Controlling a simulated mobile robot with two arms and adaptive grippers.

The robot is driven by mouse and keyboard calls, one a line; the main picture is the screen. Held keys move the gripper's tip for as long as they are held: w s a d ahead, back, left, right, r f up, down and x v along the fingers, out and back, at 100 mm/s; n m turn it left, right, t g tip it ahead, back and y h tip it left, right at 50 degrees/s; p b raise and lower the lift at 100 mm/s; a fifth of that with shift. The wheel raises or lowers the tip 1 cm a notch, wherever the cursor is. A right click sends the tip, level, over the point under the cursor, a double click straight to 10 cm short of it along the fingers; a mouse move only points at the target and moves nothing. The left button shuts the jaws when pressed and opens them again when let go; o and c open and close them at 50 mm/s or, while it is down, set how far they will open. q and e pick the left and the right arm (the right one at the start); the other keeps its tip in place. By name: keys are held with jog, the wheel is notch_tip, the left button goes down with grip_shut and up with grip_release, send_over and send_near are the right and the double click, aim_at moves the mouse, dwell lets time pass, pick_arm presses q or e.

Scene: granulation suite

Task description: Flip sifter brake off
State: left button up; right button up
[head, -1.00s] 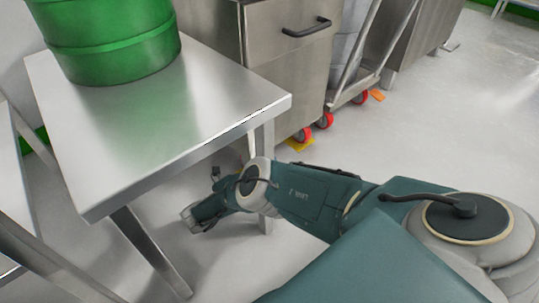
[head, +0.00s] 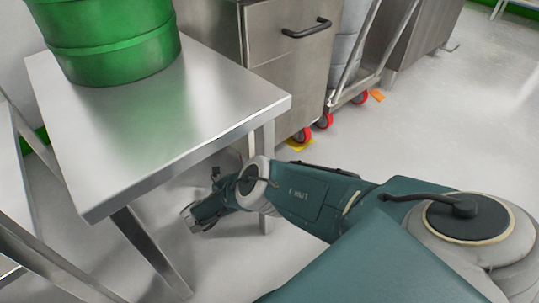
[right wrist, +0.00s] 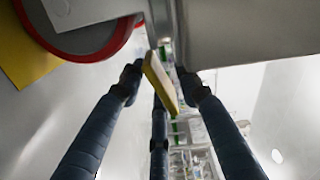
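In the right wrist view, a yellow brake tab (right wrist: 160,82) sticks out in the gap between the fingers of my right gripper (right wrist: 162,84). A red-rimmed caster wheel (right wrist: 108,36) fills the upper left. The fingers are spread, with dark fingertips on either side of the tab; I cannot tell whether they touch it. In the head view, my right gripper (head: 191,218) is low near the floor, beside and partly below the steel table; its fingers are not clear there. I cannot tell which machine in the head view is the sifter. My left gripper is not in view.
A steel table (head: 190,110) bearing a green drum (head: 112,40) stands at left; its edge and leg are close to my right arm. A steel cabinet (head: 290,80), red casters (head: 304,134) and a yellow piece (head: 299,145) are behind.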

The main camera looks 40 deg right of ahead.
jog(key=a, duration=0.7)
jog(key=shift+s+a, duration=0.25)
jog(key=shift+s, duration=0.05)
